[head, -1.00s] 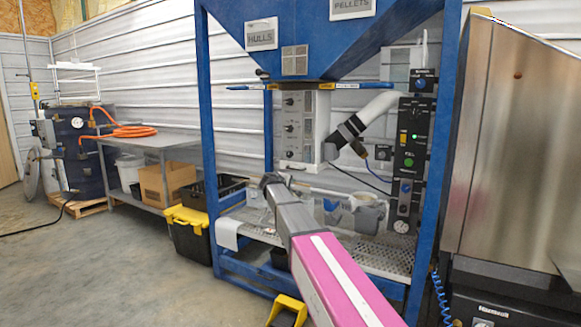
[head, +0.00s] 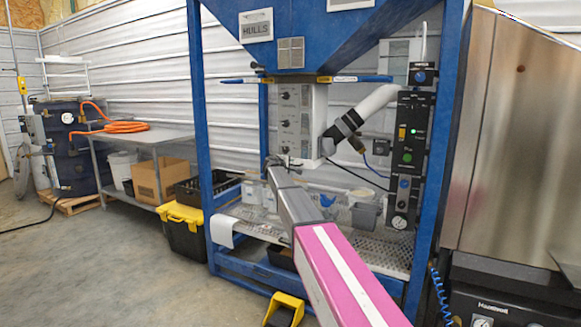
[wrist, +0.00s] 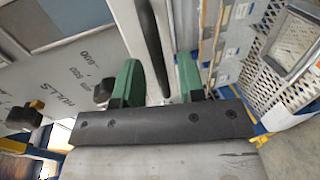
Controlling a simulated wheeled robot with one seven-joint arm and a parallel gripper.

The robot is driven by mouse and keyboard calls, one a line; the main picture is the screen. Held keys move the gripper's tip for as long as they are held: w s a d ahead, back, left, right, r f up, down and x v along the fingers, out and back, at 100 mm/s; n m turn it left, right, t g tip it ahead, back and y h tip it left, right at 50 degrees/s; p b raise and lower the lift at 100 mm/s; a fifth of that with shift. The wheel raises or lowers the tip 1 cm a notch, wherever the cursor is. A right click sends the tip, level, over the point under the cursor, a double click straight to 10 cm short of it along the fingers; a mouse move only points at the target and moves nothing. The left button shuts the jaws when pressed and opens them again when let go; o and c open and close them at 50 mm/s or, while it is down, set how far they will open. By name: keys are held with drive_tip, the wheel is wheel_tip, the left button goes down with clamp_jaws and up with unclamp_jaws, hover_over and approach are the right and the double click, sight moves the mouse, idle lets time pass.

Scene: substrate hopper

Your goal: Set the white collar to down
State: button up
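No part is plainly recognisable as the white collar. A white slanting pipe (head: 376,103) with black bands (head: 343,130) stands right of the light-grey box (head: 298,120) under the blue hopper, well right of my gripper. My gripper (head: 276,161) is at the lower left edge of that box in the head view, its fingers too small to judge there. In the wrist view my gripper (wrist: 158,68) has its two green fingers apart, with a pale and dark bar (wrist: 152,40) showing between them. I cannot tell whether they touch it.
The blue hopper frame (head: 203,140) surrounds the area, with a perforated shelf (head: 380,256) below. A black control panel (head: 410,150) stands at right. The wrist view shows a marked panel (wrist: 62,85) with black and yellow knobs (wrist: 25,115) at left.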

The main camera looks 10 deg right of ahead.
drive_tip(key=shift+w+d+f, duration=0.15)
drive_tip(key=shift+w+d, duration=0.3)
drive_tip(key=shift+w, duration=0.1)
drive_tip(key=shift+c, duration=0.3)
clamp_jaws()
drive_tip(key=shift+f, duration=2.05)
drive_tip(key=shift+o, duration=0.3)
unclamp_jaws()
drive_tip(key=shift+s, duration=0.1)
drive_tip(key=v, duration=1)
drive_tip(key=shift+s+a, duration=0.2)
drive_tip(key=shift+s, duration=0.1)
